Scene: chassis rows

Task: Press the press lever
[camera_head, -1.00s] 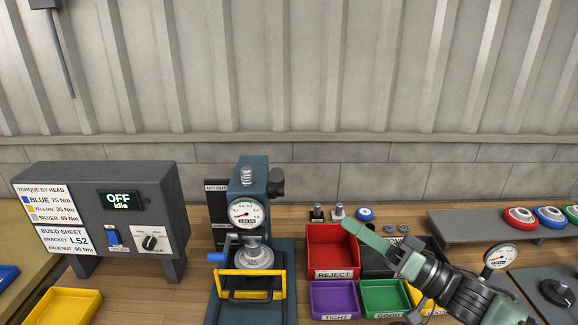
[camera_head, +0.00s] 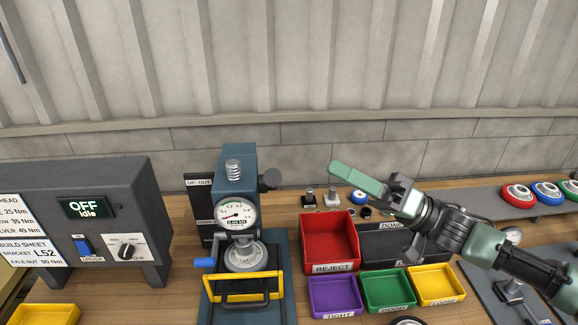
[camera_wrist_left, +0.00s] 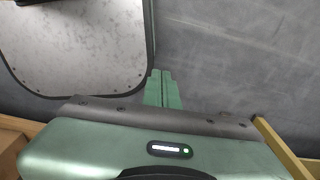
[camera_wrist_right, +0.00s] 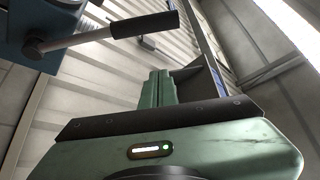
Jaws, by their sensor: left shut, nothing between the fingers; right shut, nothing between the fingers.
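The press lever (camera_head: 270,179) shows as a dark grip on the press's right side. In the right wrist view the lever (camera_wrist_right: 145,25) is a metal rod with a black grip, beyond my fingers and up to the left. My right gripper (camera_head: 335,168) is shut and empty, to the right of the lever and apart from it. My left gripper (camera_wrist_left: 162,88) is shut and empty in its wrist view, away from the press.
A control box (camera_head: 110,215) reading OFF idle stands left of the press. A red reject bin (camera_head: 331,268), a purple bin (camera_head: 335,297), a green bin (camera_head: 388,292) and a yellow bin (camera_head: 437,285) are to its right. A grey shelf (camera_head: 475,196) with coloured discs is farther right.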

